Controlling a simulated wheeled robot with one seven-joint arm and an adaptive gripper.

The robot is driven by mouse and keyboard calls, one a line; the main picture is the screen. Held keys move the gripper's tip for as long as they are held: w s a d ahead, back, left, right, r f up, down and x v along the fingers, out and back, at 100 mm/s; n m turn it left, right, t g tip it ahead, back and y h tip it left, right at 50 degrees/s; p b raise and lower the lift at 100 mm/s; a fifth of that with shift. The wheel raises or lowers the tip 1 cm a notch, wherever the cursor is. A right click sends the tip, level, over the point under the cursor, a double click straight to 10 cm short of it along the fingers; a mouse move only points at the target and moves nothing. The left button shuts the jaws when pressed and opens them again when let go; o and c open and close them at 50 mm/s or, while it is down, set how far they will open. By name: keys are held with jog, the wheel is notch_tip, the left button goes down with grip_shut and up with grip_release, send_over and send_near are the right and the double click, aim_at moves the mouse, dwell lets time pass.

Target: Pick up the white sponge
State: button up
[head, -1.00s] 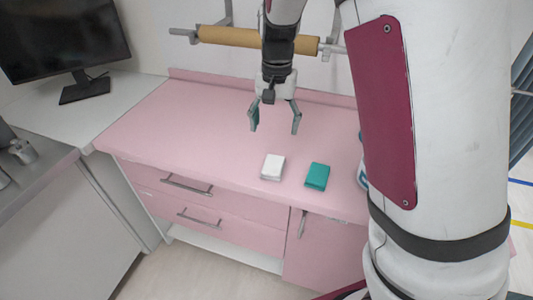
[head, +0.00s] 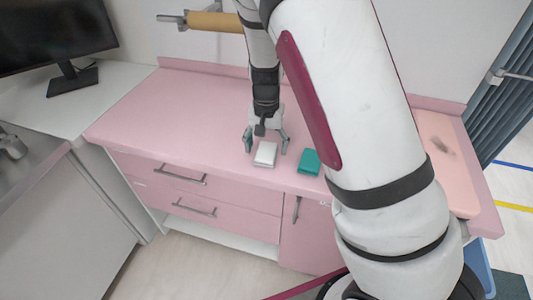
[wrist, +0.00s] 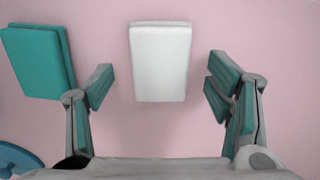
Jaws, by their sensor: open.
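The white sponge (head: 265,155) lies flat on the pink counter (head: 190,115), near its front edge. In the wrist view the white sponge (wrist: 160,62) is in the upper middle, in line with the gap between my fingers. My gripper (head: 266,144) is open and empty, just behind and above the sponge in the head view. In the wrist view the two fingers of my gripper (wrist: 158,88) stand one on each side of the sponge's near part, with pink surface showing between finger and sponge on both sides. I cannot tell the exact height gap.
A teal sponge (head: 309,161) lies close to the right of the white one; in the wrist view the teal sponge (wrist: 38,62) is at upper left. A blue round object (wrist: 18,160) shows at the wrist view's lower left. The counter's left part is clear. A monitor (head: 60,45) stands far left.

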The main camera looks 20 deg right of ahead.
jog(key=shift+f, duration=0.8)
jog(key=shift+c, duration=0.5)
jog(key=c, duration=1.1)
jog(key=shift+c, duration=0.2)
jog(key=shift+r, duration=0.15)
